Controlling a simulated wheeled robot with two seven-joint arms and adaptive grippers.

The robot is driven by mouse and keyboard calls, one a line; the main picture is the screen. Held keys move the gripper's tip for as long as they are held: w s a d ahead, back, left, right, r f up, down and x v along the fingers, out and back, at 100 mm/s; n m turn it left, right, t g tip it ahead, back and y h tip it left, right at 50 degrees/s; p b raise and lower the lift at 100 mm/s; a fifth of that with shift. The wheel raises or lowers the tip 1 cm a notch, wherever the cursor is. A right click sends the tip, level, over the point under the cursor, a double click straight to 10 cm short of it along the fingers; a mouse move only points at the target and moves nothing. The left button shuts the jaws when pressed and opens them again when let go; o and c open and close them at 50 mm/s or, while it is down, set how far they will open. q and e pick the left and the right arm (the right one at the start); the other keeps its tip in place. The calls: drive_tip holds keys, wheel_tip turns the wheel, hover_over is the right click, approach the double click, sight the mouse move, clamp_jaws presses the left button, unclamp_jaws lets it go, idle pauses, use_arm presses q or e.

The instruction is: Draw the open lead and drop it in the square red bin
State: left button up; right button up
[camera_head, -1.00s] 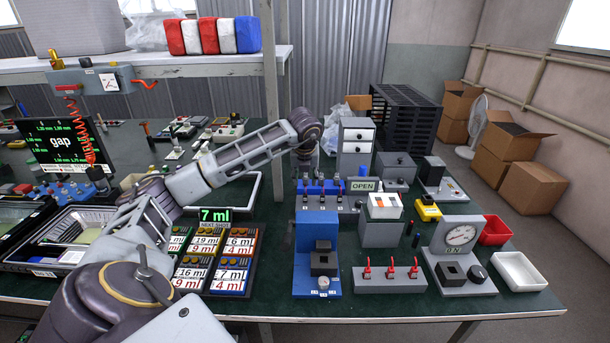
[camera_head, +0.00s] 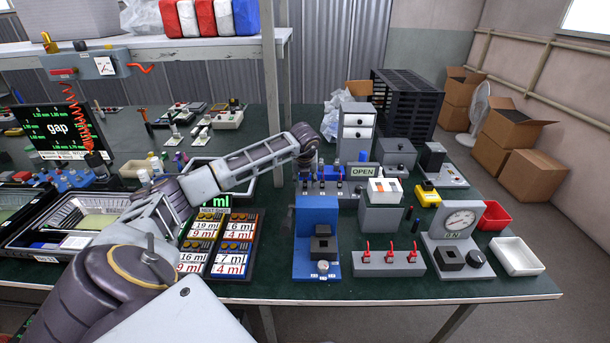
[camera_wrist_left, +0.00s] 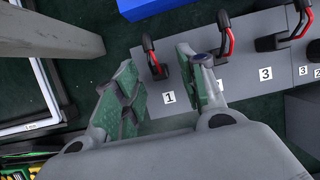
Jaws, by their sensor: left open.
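My left gripper (camera_wrist_left: 160,85) is open, its green-padded fingers pointing down over a grey strip (camera_wrist_left: 190,115) in the left wrist view. A black-and-red lead (camera_wrist_left: 154,58) stands upright between the fingertips, by label 1, with no finger shut on it. A second lead (camera_wrist_left: 226,38) rises behind the right finger, and a third (camera_wrist_left: 290,30) stands near label 3. In the head view the gripper is mostly hidden beneath the wrist, at the left end of the lead fixture. A display there reads OPEN (camera_head: 363,171). The square red bin (camera_head: 494,214) is at the right. My right gripper is not in view.
A white tray (camera_head: 518,257) and a dial gauge (camera_head: 459,222) stand near the red bin. The blue press (camera_head: 317,222) and red-switch block (camera_head: 389,265) are in front of the fixture. A white-rimmed frame (camera_wrist_left: 40,110) and a grey post (camera_wrist_left: 45,25) lie left of the gripper.

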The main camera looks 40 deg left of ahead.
sight(305, 181)
use_arm(q)
drive_tip(key=shift+x, duration=0.8)
use_arm(e)
drive_tip(key=shift+a, duration=0.25)
drive_tip(key=shift+w, duration=0.1)
use_arm(q)
drive_tip(key=shift+c, duration=0.3)
clamp_jaws()
use_arm(e)
drive_tip(key=shift+w+d+r, duration=0.1)
drive_tip(key=shift+w+d, duration=0.1)
drive_tip(key=shift+d, duration=0.05)
use_arm(q)
drive_tip(key=shift+r+p, duration=0.3)
drive_tip(key=shift+r, duration=0.3)
use_arm(e)
drive_tip(key=shift+s+a+r, duration=0.1)
drive_tip(key=shift+s+r, duration=0.05)
drive_tip(key=shift+r, duration=0.1)
use_arm(q)
drive_tip(key=shift+r+p, duration=0.9)
drive_tip(key=shift+r, duration=0.75)
use_arm(e)
drive_tip(key=shift+w+v, duration=0.2)
drive_tip(key=shift+v, duration=0.65)
